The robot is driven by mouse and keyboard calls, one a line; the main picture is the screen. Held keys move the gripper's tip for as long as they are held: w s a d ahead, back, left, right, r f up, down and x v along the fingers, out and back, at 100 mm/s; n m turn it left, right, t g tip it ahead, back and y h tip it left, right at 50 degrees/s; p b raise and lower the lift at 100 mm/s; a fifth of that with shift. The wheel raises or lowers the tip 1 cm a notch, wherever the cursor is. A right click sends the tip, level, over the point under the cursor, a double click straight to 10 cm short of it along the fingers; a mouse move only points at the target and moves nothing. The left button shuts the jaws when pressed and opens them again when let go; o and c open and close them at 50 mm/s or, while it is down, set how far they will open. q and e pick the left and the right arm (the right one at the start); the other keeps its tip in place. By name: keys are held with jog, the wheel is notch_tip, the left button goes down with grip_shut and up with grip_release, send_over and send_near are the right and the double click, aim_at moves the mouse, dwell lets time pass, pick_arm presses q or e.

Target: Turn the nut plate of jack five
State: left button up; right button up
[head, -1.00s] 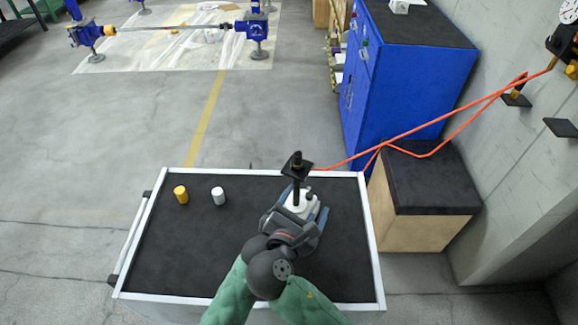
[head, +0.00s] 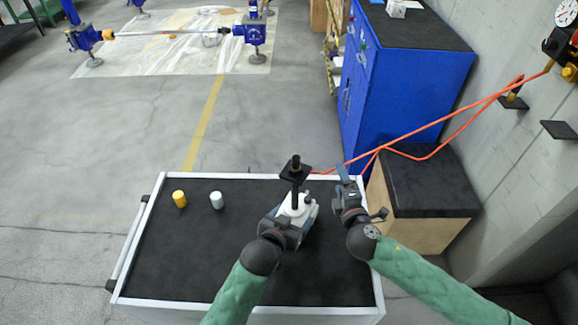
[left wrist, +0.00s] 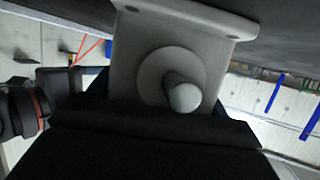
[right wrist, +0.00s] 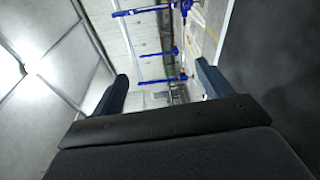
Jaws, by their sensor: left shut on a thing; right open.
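A small jack stands upright on the cart's black top in the head view, with a white body (head: 303,210), a black spindle (head: 296,163) and a square black nut plate (head: 289,175). I see no number on it. My left gripper (head: 292,217) is shut on the white body from the near side, below the plate. In the left wrist view the white body (left wrist: 124,60) fills the middle, with a round boss and pin (left wrist: 184,97). My right gripper (head: 358,192) is open and empty, right of the jack and apart from it. Its two fingers show spread in the right wrist view (right wrist: 162,84).
A yellow cylinder (head: 179,199) and a white cylinder (head: 216,200) stand on the cart (head: 165,250) at left. An orange hose (head: 440,120) runs from the wall towards the cart's far edge. A blue cabinet (head: 410,90) and a black-topped wooden box (head: 425,185) stand beyond the cart's right.

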jog(key=w+d+m+y, duration=0.1)
jog(key=w+d+y, duration=0.1)
jog(key=d, duration=0.1)
jog(key=m+g+y, duration=0.7)
jog(key=g+y, duration=0.2)
jog(key=y, duration=0.2)
send_near(299, 172)
jog(key=w, duration=0.2)
jog(key=shift+s+f+x, duration=0.1)
jog(key=shift+f+x, duration=0.05)
jog(key=shift+x, duration=1.85)
jog(key=shift+s+f+x, duration=0.15)
jog(key=shift+x, duration=1.9)
jog(key=shift+s+f+x, duration=0.1)
jog(key=shift+f+x, duration=0.05)
jog(key=shift+x, duration=1.85)
jog(key=shift+a, duration=0.2)
jog(key=c, duration=1)
jog(key=shift+m+t+h, duration=0.3)
jog(key=shift+m+t, duration=0.1)
jog(key=shift+m, duration=0.2)
